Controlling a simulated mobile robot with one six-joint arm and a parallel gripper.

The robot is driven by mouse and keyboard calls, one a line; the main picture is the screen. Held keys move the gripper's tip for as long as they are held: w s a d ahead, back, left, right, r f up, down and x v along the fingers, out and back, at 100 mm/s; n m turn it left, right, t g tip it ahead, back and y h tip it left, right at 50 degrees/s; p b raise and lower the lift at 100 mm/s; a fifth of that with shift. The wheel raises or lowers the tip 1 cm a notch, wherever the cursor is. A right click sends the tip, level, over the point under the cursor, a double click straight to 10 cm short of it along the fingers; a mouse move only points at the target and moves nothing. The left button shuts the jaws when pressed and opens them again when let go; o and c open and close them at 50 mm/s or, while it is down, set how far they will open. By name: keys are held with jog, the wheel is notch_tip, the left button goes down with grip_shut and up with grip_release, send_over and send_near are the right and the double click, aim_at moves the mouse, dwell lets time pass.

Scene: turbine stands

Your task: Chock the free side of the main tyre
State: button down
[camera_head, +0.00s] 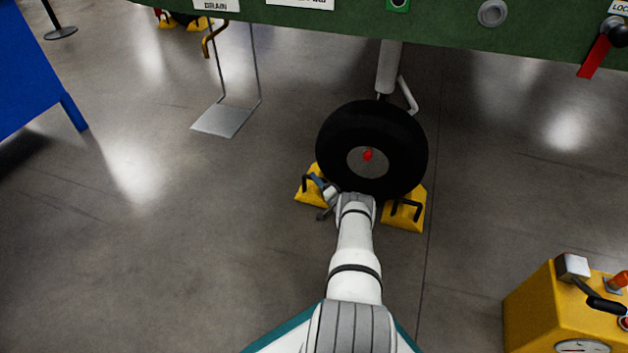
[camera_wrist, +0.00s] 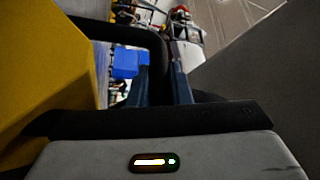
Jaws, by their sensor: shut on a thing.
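The main tyre (camera_head: 395,132), black with a grey hub and a red cap, stands on the floor under the green fuselage. A yellow chock (camera_head: 306,194) with a black handle sits at the tyre's left side, close against it or touching. A second yellow chock (camera_head: 405,220) with a black handle sits at its right side. My gripper (camera_head: 320,184) is low at the left chock, shut on its handle. In the wrist view my gripper's fingers (camera_wrist: 158,82) are at the black handle (camera_wrist: 110,30), with the yellow chock body (camera_wrist: 40,65) at left. My wrist partly hides the tyre's lower edge.
A grey strut (camera_head: 389,68) rises from the tyre to the green fuselage (camera_head: 350,18). A hanging metal step (camera_head: 225,120) is at left, a blue stand (camera_head: 30,75) further left. A yellow cart (camera_head: 545,310) stands at lower right. The floor around the tyre is open.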

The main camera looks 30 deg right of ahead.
jog(key=shift+s+d+r, duration=0.1)
jog(key=shift+s+d, duration=0.05)
jog(key=shift+d, duration=0.05)
jog(key=c, duration=1.6)
grip_release()
jog(key=o, duration=0.5)
jog(key=shift+a, duration=0.1)
jog(key=o, duration=0.5)
jog(key=shift+s, duration=0.15)
jog(key=shift+p+v, duration=0.4)
jog(key=shift+v, duration=4)
